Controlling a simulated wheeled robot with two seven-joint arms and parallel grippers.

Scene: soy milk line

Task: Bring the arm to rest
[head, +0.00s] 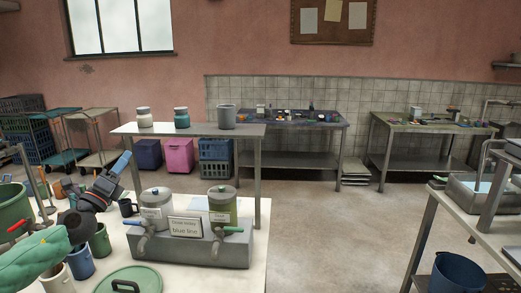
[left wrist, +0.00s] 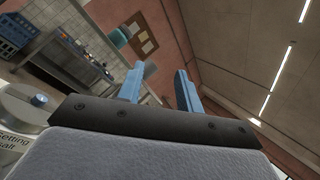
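My left arm comes in from the lower left of the head view. Its gripper (head: 123,164) is raised above the left part of the near table (head: 258,255), pointing up and away. In the left wrist view its two blue fingers (left wrist: 164,82) stand apart with nothing between them, so it is open and empty. The fingers point up toward the far wall and ceiling. Just right of the gripper in the head view stands a grey dispenser block (head: 236,247) with two lidded jars and a "blue line" sign (head: 186,228). My right gripper is not in view.
A dark mug (head: 128,208) stands near the gripper, with green (head: 99,240) and blue (head: 80,262) cups below. A green lid (head: 130,281) lies at the front. A shelf (head: 200,131) holds jars behind. The floor at right centre is clear.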

